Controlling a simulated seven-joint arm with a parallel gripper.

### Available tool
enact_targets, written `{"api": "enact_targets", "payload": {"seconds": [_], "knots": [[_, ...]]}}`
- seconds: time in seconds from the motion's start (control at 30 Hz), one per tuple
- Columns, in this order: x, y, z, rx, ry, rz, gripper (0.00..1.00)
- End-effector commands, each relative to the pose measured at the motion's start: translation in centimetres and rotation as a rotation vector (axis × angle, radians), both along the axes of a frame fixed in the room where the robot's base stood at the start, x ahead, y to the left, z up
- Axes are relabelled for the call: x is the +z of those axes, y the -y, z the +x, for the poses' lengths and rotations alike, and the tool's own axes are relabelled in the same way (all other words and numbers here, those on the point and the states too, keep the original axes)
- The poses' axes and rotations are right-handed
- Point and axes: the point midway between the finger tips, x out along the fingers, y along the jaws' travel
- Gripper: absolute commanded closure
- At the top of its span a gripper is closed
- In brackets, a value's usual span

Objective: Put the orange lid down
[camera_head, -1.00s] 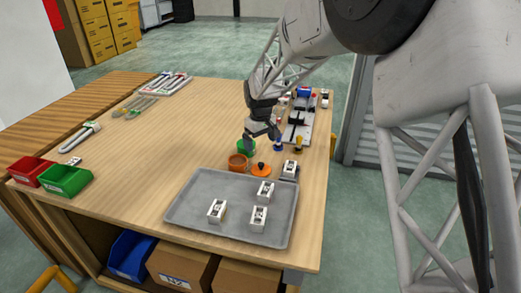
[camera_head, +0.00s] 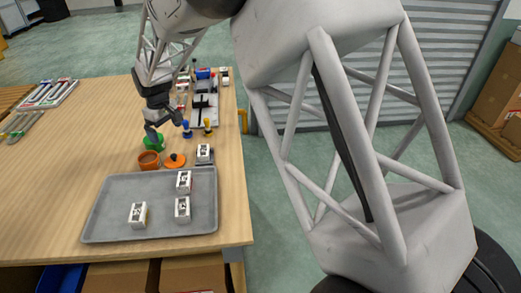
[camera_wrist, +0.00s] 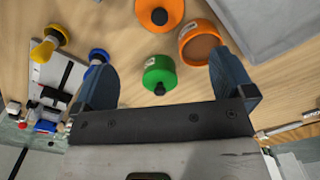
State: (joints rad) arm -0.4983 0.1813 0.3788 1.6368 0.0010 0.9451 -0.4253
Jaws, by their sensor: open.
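The orange lid (camera_head: 175,160), a round disc with a black knob, lies on the wooden table just behind the grey tray. It also shows at the top of the wrist view (camera_wrist: 159,14). To its left in the head view stands an open orange cup (camera_head: 149,161), brown inside in the wrist view (camera_wrist: 203,45). My gripper (camera_head: 165,128) is open and empty above the table, apart from the lid. In the wrist view, a green container with a black knob (camera_wrist: 160,73) shows between the blue fingers (camera_wrist: 161,70).
The grey tray (camera_head: 98,222) holds several white blocks, and another white block (camera_head: 204,152) stands behind it. Blue (camera_head: 187,130) and yellow (camera_head: 208,127) knobbed pieces stand close right of my gripper. The table's left middle is clear.

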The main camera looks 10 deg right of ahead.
Motion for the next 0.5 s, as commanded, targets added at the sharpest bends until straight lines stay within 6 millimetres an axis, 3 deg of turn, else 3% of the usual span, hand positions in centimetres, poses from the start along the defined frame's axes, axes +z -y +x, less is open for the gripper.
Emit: {"api": "enact_targets", "payload": {"seconds": [0.27,0.5], "knots": [[0.9,1.2,-0.4,-0.018,0.005,0.003,0.00],[4.1,5.8,-2.3,-0.093,0.023,0.011,0.00]]}}
